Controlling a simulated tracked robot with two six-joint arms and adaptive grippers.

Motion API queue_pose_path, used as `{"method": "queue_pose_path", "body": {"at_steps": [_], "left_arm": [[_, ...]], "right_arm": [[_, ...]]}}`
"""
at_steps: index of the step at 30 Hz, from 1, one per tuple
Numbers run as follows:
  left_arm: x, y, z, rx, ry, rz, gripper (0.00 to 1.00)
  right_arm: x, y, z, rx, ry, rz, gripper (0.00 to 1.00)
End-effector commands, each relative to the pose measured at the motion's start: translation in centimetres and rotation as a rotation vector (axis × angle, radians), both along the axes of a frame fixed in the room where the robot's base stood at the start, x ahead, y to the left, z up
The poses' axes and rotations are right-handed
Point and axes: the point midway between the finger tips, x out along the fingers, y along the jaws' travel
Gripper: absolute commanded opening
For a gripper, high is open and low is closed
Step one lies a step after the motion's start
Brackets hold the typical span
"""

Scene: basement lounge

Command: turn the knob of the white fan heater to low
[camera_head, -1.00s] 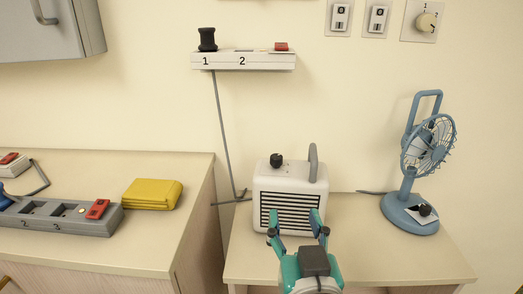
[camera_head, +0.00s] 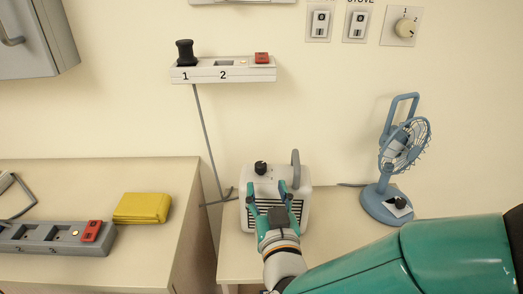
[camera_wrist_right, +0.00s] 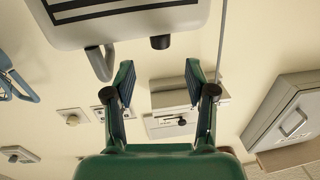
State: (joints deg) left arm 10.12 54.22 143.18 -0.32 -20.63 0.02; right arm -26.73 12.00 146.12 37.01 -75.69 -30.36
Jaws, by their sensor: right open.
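The white fan heater (camera_head: 304,203) stands on the light table, with a dark grille on its front and a grey handle (camera_head: 296,167) on top. Its black knob (camera_head: 260,168) sits on the top, left of the handle. My right gripper (camera_head: 267,188) is open and empty in front of the heater, its fingertips just below the knob in the picture. In the right wrist view, the heater (camera_wrist_right: 130,22) hangs upside down at the top, with its knob (camera_wrist_right: 160,42) beyond the open fingers (camera_wrist_right: 160,75). Which way the knob points is unclear. My left gripper is not in view.
A blue desk fan (camera_head: 386,203) stands right of the heater.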

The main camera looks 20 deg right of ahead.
Motion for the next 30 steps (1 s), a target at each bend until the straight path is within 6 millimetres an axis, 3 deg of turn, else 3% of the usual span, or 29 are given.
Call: {"method": "queue_pose_path", "body": {"at_steps": [1, 2, 4, 9, 15, 27, 30], "left_arm": [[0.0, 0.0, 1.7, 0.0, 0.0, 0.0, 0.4], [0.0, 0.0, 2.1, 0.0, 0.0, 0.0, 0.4], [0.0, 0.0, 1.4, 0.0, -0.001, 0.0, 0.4], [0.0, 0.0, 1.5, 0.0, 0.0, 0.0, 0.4], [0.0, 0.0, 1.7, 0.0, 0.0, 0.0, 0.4], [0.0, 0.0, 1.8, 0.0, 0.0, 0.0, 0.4], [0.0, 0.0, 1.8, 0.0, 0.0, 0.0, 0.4]], "right_arm": [[0.4, -0.1, 0.5, -0.002, 0.008, 0.001, 0.55], [0.5, -0.2, 0.5, 0.002, 0.01, 0.002, 0.55], [2.2, -0.5, -0.1, 0.006, 0.002, -0.001, 0.55], [5.5, -1.0, -0.1, 0.006, 0.002, 0.001, 0.55], [8.0, -1.3, -0.1, 0.005, 0.001, 0.003, 0.55], [8.8, -1.4, -0.1, 0.004, 0.001, 0.005, 0.55], [8.8, -1.4, -0.1, 0.004, 0.001, 0.005, 0.42]]}}
